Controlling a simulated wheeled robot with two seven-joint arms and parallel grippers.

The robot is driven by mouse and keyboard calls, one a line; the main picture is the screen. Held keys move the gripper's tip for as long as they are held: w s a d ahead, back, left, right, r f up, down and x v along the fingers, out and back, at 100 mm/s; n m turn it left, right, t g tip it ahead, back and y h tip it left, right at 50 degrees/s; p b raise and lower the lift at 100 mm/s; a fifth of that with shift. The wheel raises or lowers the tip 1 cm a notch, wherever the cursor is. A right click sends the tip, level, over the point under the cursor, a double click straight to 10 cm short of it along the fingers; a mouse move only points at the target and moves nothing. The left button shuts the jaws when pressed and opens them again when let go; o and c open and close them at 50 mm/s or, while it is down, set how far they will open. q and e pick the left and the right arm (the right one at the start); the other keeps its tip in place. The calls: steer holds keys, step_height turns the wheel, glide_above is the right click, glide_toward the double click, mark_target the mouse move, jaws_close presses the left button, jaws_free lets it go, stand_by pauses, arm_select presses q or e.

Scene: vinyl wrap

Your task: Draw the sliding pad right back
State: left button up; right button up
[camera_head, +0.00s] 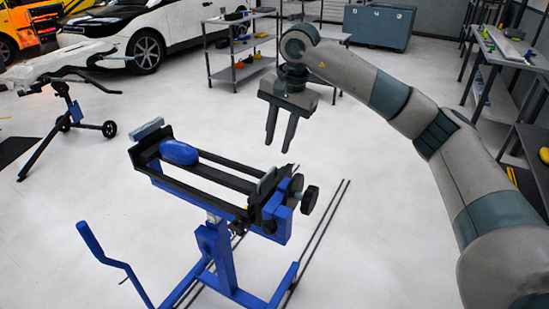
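A blue stand (213,250) holds a black frame with two long rails (215,170). A blue oval pad (179,152) sits between the rails near the far left end. A grey pad (147,128) stands at that end, and another grey pad (267,182) stands at the near right end beside black knobs (309,199). I cannot tell for sure which of these is the sliding pad. My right gripper (278,147) points down above and behind the right end of the frame, apart from it. Its two fingers are spread with nothing between them. My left gripper is out of view.
A blue crank-like bar (104,257) sticks out at the stand's lower left. A wheeled stand (68,110) carries a pale panel at left. Shelves (242,55), a white car (150,30) and a workbench (515,50) stand behind. The floor around the stand is mostly clear.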

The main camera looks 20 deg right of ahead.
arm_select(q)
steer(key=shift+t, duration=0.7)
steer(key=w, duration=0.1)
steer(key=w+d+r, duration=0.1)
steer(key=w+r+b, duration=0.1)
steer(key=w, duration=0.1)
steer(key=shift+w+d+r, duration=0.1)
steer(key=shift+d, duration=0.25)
arm_select(e)
step_height(320, 180, up, 8)
steer(key=s+d, duration=0.1)
steer(key=shift+s+f, duration=0.15)
steer(key=shift+f, duration=0.05)
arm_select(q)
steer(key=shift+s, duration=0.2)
arm_select(e)
steer(key=shift+f, duration=0.1)
